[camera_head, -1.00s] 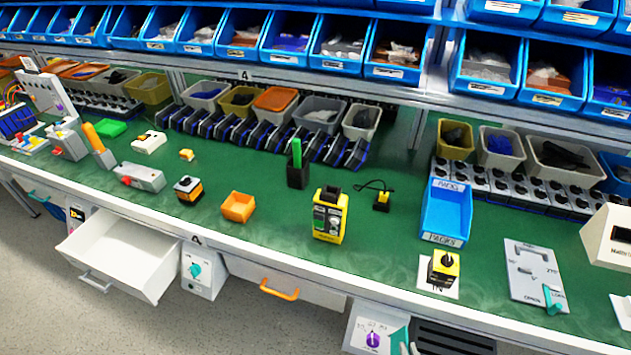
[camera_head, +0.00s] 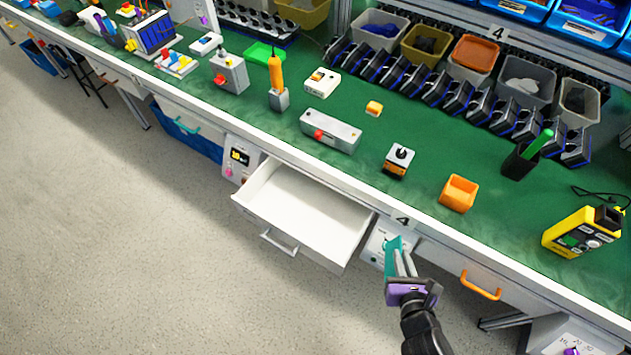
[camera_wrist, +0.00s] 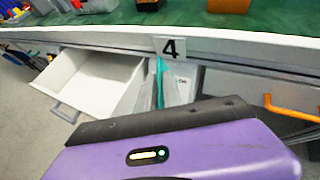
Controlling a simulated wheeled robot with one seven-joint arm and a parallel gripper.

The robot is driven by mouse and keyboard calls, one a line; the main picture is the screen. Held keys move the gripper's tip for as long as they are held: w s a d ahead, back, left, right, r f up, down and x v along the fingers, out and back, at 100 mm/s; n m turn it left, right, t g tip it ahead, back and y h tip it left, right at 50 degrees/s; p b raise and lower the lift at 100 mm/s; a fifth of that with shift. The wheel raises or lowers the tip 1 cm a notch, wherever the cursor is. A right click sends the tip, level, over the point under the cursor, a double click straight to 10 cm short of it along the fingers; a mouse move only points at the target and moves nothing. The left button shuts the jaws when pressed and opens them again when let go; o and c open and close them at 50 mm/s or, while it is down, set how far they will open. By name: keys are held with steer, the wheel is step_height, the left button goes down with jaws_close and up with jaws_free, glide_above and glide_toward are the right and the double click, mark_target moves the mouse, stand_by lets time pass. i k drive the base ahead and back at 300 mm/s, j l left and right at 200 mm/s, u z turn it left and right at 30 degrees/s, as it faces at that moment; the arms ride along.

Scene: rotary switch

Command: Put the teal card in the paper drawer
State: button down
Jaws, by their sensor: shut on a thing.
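My gripper (camera_head: 401,262) is shut on the teal card (camera_head: 392,255), which stands edge-up between the fingers. The card also shows as a thin teal strip in the wrist view (camera_wrist: 160,82). A white drawer (camera_head: 310,209) under the bench is pulled open and looks empty; it also shows at the left in the wrist view (camera_wrist: 100,82). My gripper and the card are just right of this drawer, in front of the switch panel (camera_head: 376,243). The card is outside the drawer. No label on the drawer can be read.
A shut drawer with an orange handle (camera_head: 481,286) is right of my gripper. The bench edge (camera_head: 300,158) runs above the open drawer. The floor in front (camera_head: 130,230) is clear.

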mark_target(301, 222)
steer(key=i+j, duration=0.15)
steer(key=j, duration=0.25)
steer(key=i+j+u, duration=0.1)
steer(key=j, duration=0.25)
steer(key=i+j, duration=0.2)
steer(key=j, duration=0.2)
steer(key=i+j+u, duration=0.15)
steer(key=j, duration=0.2)
steer(key=i+j, duration=0.2)
steer(key=j, duration=0.2)
